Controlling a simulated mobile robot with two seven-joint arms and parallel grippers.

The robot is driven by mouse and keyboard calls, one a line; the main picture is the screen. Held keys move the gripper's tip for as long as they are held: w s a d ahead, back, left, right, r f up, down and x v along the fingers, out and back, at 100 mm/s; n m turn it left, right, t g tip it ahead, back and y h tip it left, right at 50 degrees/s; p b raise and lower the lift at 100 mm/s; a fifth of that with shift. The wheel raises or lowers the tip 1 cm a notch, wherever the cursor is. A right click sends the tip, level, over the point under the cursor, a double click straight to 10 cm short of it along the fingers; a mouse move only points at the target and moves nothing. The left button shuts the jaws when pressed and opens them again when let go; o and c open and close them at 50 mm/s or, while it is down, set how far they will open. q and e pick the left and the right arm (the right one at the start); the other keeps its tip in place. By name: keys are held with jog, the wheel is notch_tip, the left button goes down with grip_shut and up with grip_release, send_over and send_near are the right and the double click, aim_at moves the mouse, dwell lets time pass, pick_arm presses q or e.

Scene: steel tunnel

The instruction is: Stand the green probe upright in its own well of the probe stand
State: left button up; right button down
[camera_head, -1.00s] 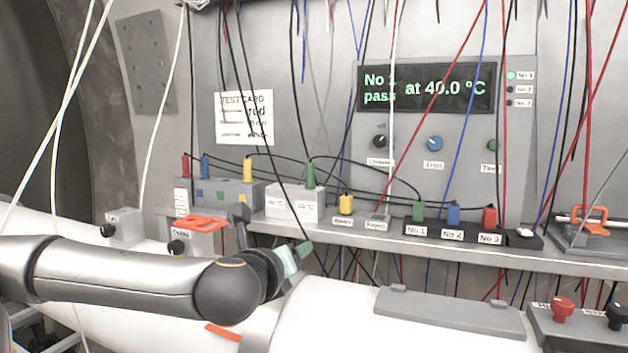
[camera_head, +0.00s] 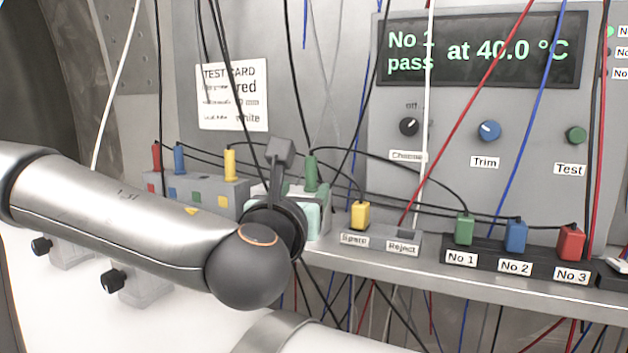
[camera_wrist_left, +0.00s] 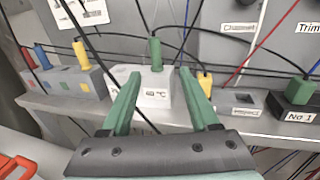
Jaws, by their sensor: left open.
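The green probe (camera_head: 310,172) stands upright in the white block, whose label reads 40 °C in the left wrist view (camera_wrist_left: 156,82). The probe also shows there (camera_wrist_left: 155,52). The grey probe stand (camera_head: 205,187) is to the left, with a red, a blue and a yellow probe upright in it. Colored squares mark its front, and no probe stands above the green square (camera_head: 193,200). My left gripper (camera_wrist_left: 158,73) is open and empty. Its teal fingers point at the block, with the probe between them in the picture; the remaining gap is unclear. My right gripper is not seen.
Yellow, green, blue and red plugs sit along the shelf (camera_head: 400,268) right of the block. Thin leads loop behind and hang in front of the panel. An orange handle (camera_wrist_left: 14,165) is at the lower left of the wrist view.

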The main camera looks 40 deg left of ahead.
aim_at(309, 175)
pick_arm(q)
jog(key=p+x, duration=0.3)
jog(key=x, duration=0.3)
jog(key=shift+w+a, duration=0.2)
jog(key=x, duration=0.2)
jog(key=p+x, duration=0.1)
jog(key=x, duration=0.1)
jog(key=shift+a, duration=0.5)
jog(key=shift+w+a, duration=0.2)
jog(key=shift+w, duration=0.3)
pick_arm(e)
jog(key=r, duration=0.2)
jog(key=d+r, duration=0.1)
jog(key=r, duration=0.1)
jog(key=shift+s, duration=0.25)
pick_arm(q)
grip_shut()
